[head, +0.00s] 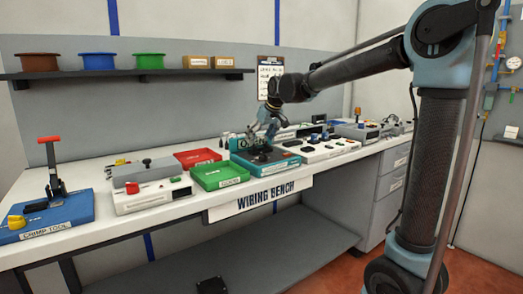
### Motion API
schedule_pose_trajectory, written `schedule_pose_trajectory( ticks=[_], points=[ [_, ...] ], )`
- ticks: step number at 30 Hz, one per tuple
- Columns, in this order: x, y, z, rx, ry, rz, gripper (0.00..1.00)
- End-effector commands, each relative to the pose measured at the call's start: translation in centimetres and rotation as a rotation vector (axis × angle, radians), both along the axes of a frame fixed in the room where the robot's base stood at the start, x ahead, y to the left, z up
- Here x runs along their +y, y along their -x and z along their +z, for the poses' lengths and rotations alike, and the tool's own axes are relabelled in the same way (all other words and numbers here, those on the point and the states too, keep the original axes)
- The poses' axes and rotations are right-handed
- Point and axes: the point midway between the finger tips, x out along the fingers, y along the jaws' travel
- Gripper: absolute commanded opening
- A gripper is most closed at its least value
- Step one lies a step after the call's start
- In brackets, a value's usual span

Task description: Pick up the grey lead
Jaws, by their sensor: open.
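I cannot make out a grey lead for certain; it is too small to tell or hidden. My gripper (262,139) is open, pointing down above a teal-edged box (272,172) with a dark top, on the white bench (106,217). Dark small shapes lie on the box top under the fingers, but I cannot tell what they are. At this distance I cannot tell whether the fingertips touch anything.
A green tray (219,184) and a red tray (197,152) lie left of the box. A blue crimp tool base (60,214) and a white unit (150,199) stand further left. Several small devices stand to the right. A shelf (175,73) runs above.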

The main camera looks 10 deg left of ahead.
Motion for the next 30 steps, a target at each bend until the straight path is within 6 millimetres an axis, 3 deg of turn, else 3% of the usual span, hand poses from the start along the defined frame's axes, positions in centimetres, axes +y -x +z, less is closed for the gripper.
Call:
schedule_pose_trajectory(
  ticks=[2, 6, 9, 20, 30],
  points=[
    [0.0, 0.0, 0.0, 0.0, 0.0, 0.0, 0.81],
    [0.0, 0.0, 0.0, 0.0, 0.0, 0.0, 0.49],
    [0.0, 0.0, 0.0, 0.0, 0.0, 0.0, 0.31],
    [0.0, 0.0, 0.4, -0.001, 0.001, -0.001, 0.27],
    [0.0, 0.0, 5.4, 0.0, 0.0, 0.0, 0.27]
  ],
)
